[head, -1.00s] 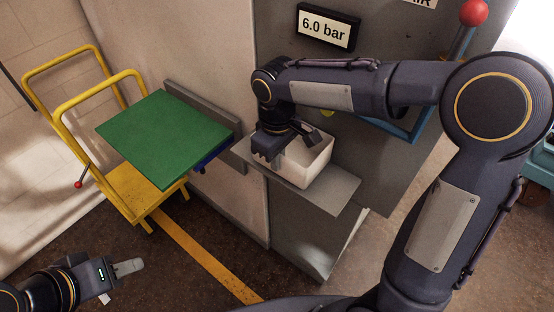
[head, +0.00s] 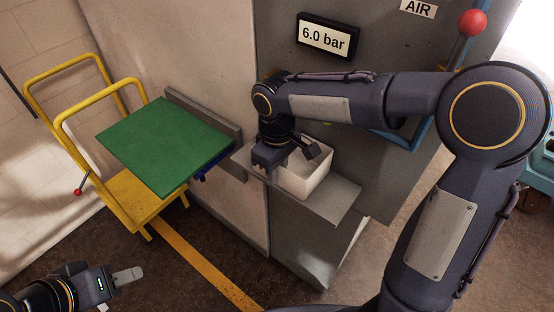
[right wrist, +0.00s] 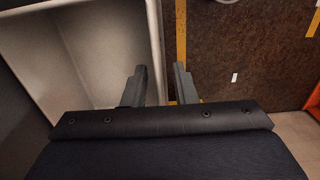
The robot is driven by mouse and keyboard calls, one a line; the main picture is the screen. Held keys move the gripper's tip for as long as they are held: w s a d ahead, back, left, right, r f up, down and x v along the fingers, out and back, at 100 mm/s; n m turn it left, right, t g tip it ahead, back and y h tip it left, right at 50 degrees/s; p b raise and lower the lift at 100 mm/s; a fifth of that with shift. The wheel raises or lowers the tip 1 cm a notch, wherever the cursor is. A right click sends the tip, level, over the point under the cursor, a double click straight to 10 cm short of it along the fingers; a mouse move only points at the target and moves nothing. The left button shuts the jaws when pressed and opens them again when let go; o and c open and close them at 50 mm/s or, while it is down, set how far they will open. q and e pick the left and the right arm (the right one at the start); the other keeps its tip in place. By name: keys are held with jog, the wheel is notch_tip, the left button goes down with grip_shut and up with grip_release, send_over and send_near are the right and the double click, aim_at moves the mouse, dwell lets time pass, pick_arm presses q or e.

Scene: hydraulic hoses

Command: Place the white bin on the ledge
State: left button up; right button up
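The white bin (head: 308,178) stands upright on the grey ledge (head: 335,200) of the grey cabinet. My right gripper (head: 300,158) is at the bin's left side, over its rim, and hides part of it. In the right wrist view the bin's wall (right wrist: 156,40) runs between the two fingers of my right gripper (right wrist: 160,80). The fingers stand apart, with a gap showing beside the wall. My left gripper (head: 128,275) is low at the left, away from the bin and over the floor. Its fingers overlap in view, so its opening is unclear.
A green board (head: 165,145) lies on a blue support left of the ledge. A yellow trolley (head: 135,195) stands behind it. A "6.0 bar" display (head: 327,37) hangs above the ledge. A red-knobbed lever (head: 472,23) is at upper right.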

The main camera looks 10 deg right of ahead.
jog(key=shift+r, duration=0.6)
notch_tip(320, 180, up, 11)
jog(key=s+d+f+m+t+y, duration=0.1)
jog(key=s+d+m+t+y, duration=0.15)
jog(key=s+d, duration=0.5)
jog(key=s+d+f+m+t, duration=0.1)
jog(key=s+f+m, duration=0.2)
jog(key=s, duration=0.3)
jog(key=s+f+m+t+y, duration=0.1)
jog(key=s+f+m+t, duration=0.1)
jog(key=s+f+m, duration=0.2)
jog(key=shift+s+d+f, duration=0.3)
jog(key=shift+s+d, duration=0.05)
jog(key=shift+s, duration=0.5)
